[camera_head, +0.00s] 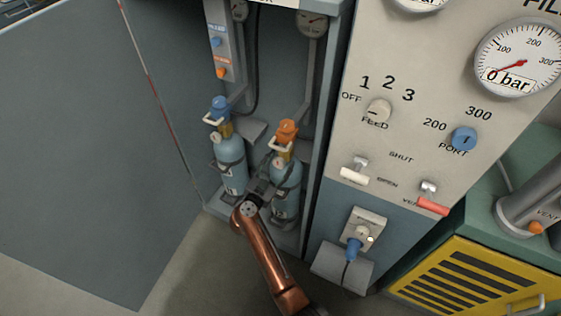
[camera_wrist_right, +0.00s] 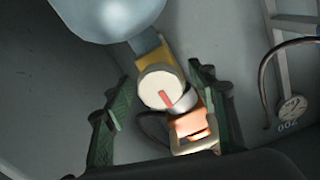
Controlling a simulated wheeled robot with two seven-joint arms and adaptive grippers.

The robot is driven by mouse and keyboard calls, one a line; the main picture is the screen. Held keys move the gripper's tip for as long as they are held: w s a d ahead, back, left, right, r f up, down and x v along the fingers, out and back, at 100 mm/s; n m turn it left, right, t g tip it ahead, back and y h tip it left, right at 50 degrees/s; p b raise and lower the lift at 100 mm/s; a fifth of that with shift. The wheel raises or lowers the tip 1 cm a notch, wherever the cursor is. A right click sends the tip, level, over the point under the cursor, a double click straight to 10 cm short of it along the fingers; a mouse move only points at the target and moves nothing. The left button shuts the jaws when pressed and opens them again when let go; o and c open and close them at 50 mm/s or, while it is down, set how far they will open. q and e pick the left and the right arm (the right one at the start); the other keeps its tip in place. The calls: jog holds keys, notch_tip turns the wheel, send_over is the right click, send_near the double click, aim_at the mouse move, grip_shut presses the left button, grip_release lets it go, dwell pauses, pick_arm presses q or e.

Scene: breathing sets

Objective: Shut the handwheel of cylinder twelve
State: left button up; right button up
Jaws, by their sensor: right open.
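Two light-blue cylinders stand in the open bay in the head view: a left one (camera_head: 231,167) with a blue connector (camera_head: 220,107) and a right one (camera_head: 286,184) with an orange connector (camera_head: 287,131). I cannot read a number on either. My right gripper (camera_head: 270,178) is in front of the right cylinder, partly covering it. In the right wrist view the open fingers (camera_wrist_right: 156,105) stand either side of a round cream disc with a red mark, apparently the handwheel (camera_wrist_right: 155,90). The disc is on a brass valve (camera_wrist_right: 153,54). The orange connector (camera_wrist_right: 192,130) shows beside it. No grip is visible.
A grey control panel (camera_head: 420,110) with knobs, levers and gauges stands right of the bay. A yellow vented box (camera_head: 465,285) is at the lower right. A large grey panel (camera_head: 80,150) is left of the bay.

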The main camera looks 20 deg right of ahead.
jog(key=shift+a, duration=0.1)
jog(key=shift+c, duration=0.4)
jog(key=c, duration=1.1)
pick_arm(q)
jog(key=shift+s, duration=0.1)
jog(key=shift+a+r, duration=0.1)
jog(key=shift+r, duration=0.05)
pick_arm(e)
jog(key=shift+r, duration=0.1)
pick_arm(q)
jog(key=s+a+r+g+p, duration=0.2)
jog(key=s+r, duration=0.1)
jog(key=r, duration=0.1)
pick_arm(e)
jog(key=m, duration=0.2)
jog(key=shift+r+m, duration=0.15)
jog(key=shift+m, duration=0.55)
jog(key=shift+m+p, duration=0.4)
jog(key=shift+m, duration=0.3)
pick_arm(q)
jog(key=shift+y, duration=0.4)
jog(key=shift+s+a+f, duration=0.1)
jog(key=shift+a+f, duration=0.1)
jog(key=shift+f, duration=0.95)
jog(key=shift+s+a+f, duration=0.1)
jog(key=shift+a+f, duration=0.1)
jog(key=shift+f, duration=0.9)
pick_arm(e)
jog(key=shift+f+m, duration=0.2)
jog(key=shift+m, duration=0.9)
